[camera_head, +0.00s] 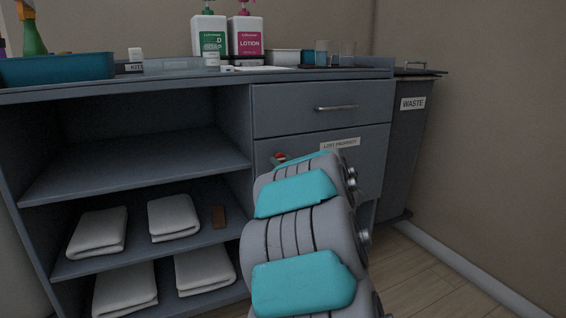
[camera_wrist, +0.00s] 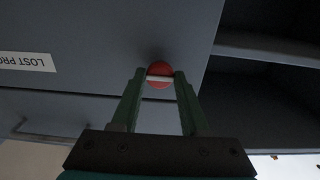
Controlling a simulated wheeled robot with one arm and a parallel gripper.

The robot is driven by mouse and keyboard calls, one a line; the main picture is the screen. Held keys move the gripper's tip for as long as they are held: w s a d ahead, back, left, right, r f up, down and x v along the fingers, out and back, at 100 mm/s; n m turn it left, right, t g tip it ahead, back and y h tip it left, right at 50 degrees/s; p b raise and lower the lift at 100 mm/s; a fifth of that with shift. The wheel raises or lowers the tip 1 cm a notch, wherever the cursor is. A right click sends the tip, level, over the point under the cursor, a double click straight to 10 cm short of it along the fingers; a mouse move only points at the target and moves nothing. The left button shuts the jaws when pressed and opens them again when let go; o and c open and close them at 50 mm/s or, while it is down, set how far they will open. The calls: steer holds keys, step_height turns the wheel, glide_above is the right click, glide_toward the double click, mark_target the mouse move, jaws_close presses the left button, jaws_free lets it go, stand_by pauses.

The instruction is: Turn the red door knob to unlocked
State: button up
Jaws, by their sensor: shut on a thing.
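The red door knob (camera_wrist: 159,69) is a round red disc with a white bar across it, on the grey door labelled "LOST PROPERTY". In the wrist view, the green fingers of my gripper (camera_wrist: 159,78) are shut on the knob, one on each side. The white bar lies nearly level in that view, running from finger to finger. In the head view, a small part of the red knob (camera_head: 280,156) shows beside a green fingertip, and my grey and teal arm hides most of the gripper and part of the door (camera_head: 372,160).
A drawer (camera_head: 322,107) with a bar handle is above the door. Open shelves with folded towels (camera_head: 174,217) are at the left. Bottles (camera_head: 246,38), cups and a teal tray (camera_head: 60,69) stand on top. A waste bin (camera_head: 408,130) is at the right.

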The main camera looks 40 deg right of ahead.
jaws_close()
steer(key=shift+n, duration=0.4)
steer(key=n, duration=0.3)
steer(key=shift+n, duration=0.3)
steer(key=n+b, duration=0.1)
steer(key=n, duration=0.3)
steer(key=shift+f+n, duration=0.1)
steer(key=shift+n, duration=0.2)
steer(key=n+b, duration=0.1)
steer(key=n, duration=0.3)
steer(key=shift+f+n+b, duration=0.1)
steer(key=shift+n+b, duration=0.2)
steer(key=shift+b, duration=0.1)
steer(key=shift+n+b, duration=0.7)
steer(key=shift+n, duration=1.5)
